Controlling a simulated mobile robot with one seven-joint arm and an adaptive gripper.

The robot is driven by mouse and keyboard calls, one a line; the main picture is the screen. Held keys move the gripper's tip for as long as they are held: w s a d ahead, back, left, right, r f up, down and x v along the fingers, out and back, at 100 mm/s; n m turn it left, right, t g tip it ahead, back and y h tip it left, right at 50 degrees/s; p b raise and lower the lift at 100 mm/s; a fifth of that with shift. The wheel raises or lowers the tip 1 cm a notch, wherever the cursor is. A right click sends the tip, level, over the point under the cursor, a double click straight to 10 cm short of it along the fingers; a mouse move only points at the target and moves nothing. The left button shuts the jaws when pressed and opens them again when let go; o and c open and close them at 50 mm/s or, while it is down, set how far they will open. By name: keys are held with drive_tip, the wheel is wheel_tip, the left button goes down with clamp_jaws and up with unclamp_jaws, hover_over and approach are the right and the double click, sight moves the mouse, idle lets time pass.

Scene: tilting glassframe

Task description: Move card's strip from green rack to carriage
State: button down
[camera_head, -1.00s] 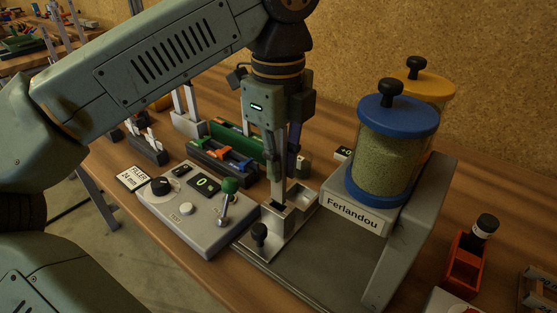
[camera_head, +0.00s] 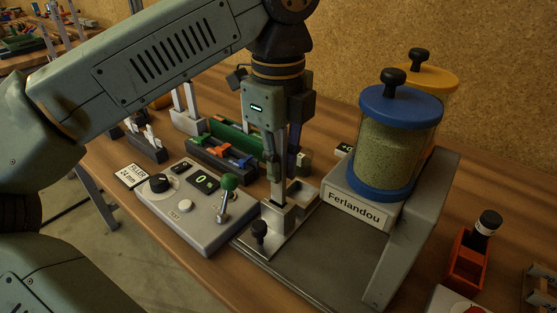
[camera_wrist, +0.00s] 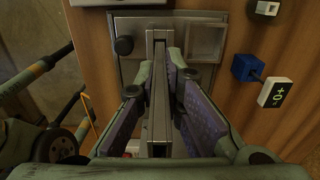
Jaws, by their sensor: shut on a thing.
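My gripper (camera_head: 283,150) is shut on an upright grey metal strip (camera_head: 278,165). In the wrist view, the strip (camera_wrist: 158,105) stands on edge between the two purple-padded fingers of my gripper (camera_wrist: 158,82). The carriage (camera_head: 262,243) is a pale metal plate with a black knob, a block and a square pocket; it also shows in the wrist view (camera_wrist: 129,68). The strip's lower end meets the carriage's block; how deep it sits I cannot tell. The green rack (camera_head: 226,132) stands behind my gripper, partly hidden. The card (camera_head: 131,175) reads "FILLER 24 mm".
A grey control box (camera_head: 185,222) with a green-knobbed lever stands left of the carriage. The Ferlandou hopper stand (camera_head: 357,205), with a blue-lidded jar (camera_head: 395,150), rises close on the right. A dark rack (camera_head: 208,153) with coloured clips lies behind the box.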

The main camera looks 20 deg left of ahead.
sight(279, 200)
drive_tip(key=shift+f+b, duration=2.25)
drive_tip(key=shift+f, duration=0.5)
drive_tip(key=c, duration=1.6)
unclamp_jaws()
drive_tip(key=shift+c, duration=0.2)
